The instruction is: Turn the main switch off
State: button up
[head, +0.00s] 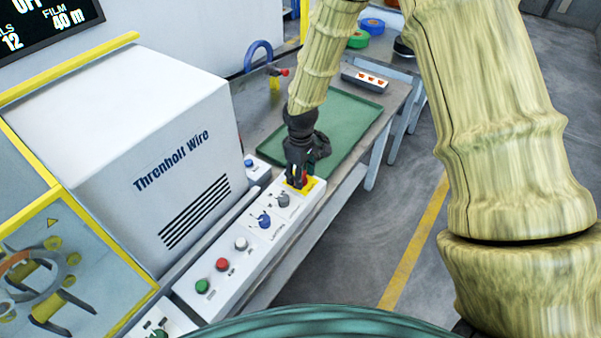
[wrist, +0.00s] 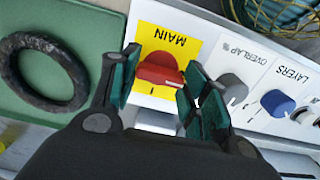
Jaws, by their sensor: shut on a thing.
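The main switch is a red knob (wrist: 158,72) on a yellow plate marked MAIN in the wrist view. In the head view its yellow plate (head: 306,187) shows at the far end of the white control panel (head: 232,262), with the knob mostly hidden by my gripper (head: 297,178). In the wrist view my gripper (wrist: 158,90) has one teal-padded finger on each side of the red knob and is shut on it. The knob's handle lies crosswise between the fingers, slightly tilted. The exact finger contact is hard to see.
Next to the switch are a grey OVERLAP knob (wrist: 232,88) and a blue LAYERS knob (wrist: 277,103). Red (head: 222,264) and green (head: 202,286) buttons sit nearer on the panel. A green tray (head: 350,112) lies behind; a black ring (wrist: 45,72) rests in it. The white Threnholt Wire housing (head: 150,150) stands left.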

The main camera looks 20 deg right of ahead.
jog(key=shift+d, duration=0.1)
jog(key=o, duration=1)
jog(key=shift+r, duration=0.6)
notch_tip(320, 180, up, 11)
jog(key=shift+f, duration=0.1)
jog(key=shift+d, duration=0.1)
